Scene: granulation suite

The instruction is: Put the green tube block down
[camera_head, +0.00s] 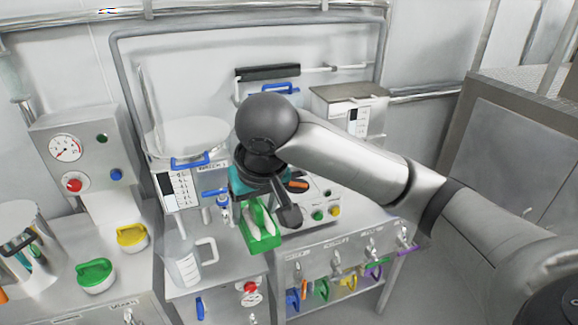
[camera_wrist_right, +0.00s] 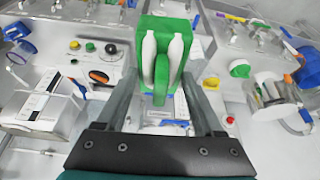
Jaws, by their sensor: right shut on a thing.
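The green tube block (camera_head: 262,241) holds two white tubes. It is between the fingers of my right gripper (camera_head: 266,207), near the front of the middle steel bench (camera_head: 226,268) and to the right of a clear measuring jug (camera_head: 188,262). In the right wrist view the green block (camera_wrist_right: 178,28) sits between the two fingers of my right gripper (camera_wrist_right: 163,72), with the tubes side by side. The gripper is shut on it. I cannot tell whether the block's underside touches the bench. My left gripper is not in view.
A control box with green and yellow buttons (camera_head: 325,212) stands behind and right of the block. A green-lidded jar (camera_head: 96,275) and a yellow lid (camera_head: 132,237) are on the left bench. Valves with coloured handles line the right bench's front (camera_head: 335,264).

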